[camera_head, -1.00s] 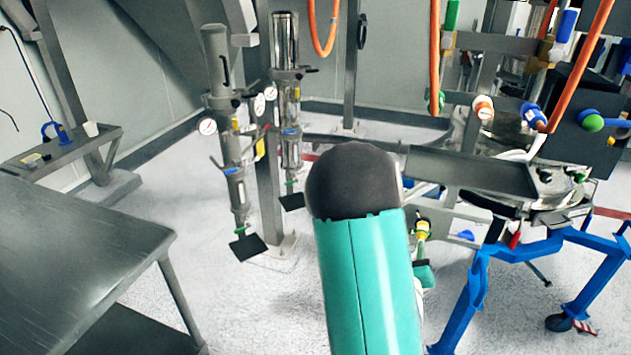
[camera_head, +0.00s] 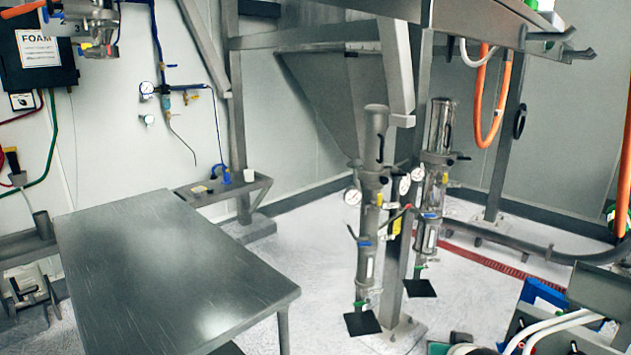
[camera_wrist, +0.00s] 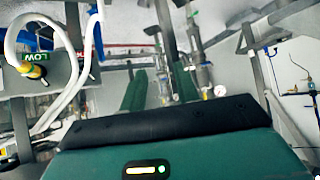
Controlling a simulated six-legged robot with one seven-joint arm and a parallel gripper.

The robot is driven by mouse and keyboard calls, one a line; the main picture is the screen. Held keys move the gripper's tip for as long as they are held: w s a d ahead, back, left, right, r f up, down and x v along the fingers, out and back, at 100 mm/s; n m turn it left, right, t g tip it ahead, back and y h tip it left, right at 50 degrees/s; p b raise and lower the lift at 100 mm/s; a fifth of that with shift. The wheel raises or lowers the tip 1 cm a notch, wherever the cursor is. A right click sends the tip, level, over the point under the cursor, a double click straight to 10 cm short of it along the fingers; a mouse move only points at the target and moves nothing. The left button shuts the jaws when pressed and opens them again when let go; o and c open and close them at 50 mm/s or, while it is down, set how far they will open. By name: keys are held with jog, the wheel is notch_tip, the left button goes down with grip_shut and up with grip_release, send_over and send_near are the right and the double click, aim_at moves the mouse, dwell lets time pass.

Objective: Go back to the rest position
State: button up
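My gripper's fingers cannot be made out in either view, so I cannot see whether they hold anything. The wrist view is filled at the bottom by a teal casing with a black edge and a small green light, which looks like part of my own body. In the head view, the middle of the picture is free of my arm. A bit of teal and dark machinery with white hoses (camera_head: 560,328) shows at the lower right corner, and I cannot tell what it belongs to.
A bare steel table (camera_head: 165,270) stands at the left front. Two upright metal cylinders with gauges, the left (camera_head: 370,215) and right (camera_head: 436,180), stand by a grey post. Pale floor lies between table and cylinders.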

jog(key=s+a+r+n+g+y, duration=0.1)
jog(key=s+a+r+g, duration=0.1)
jog(key=s+a+r, duration=0.2)
jog(key=s+a+r+n+g+y, duration=0.1)
jog(key=s+a+r, duration=0.3)
jog(key=s+a, duration=0.5)
jog(key=shift+s+n+g, duration=0.6)
jog(key=shift+s, duration=0.35)
jog(key=shift+d, duration=0.15)
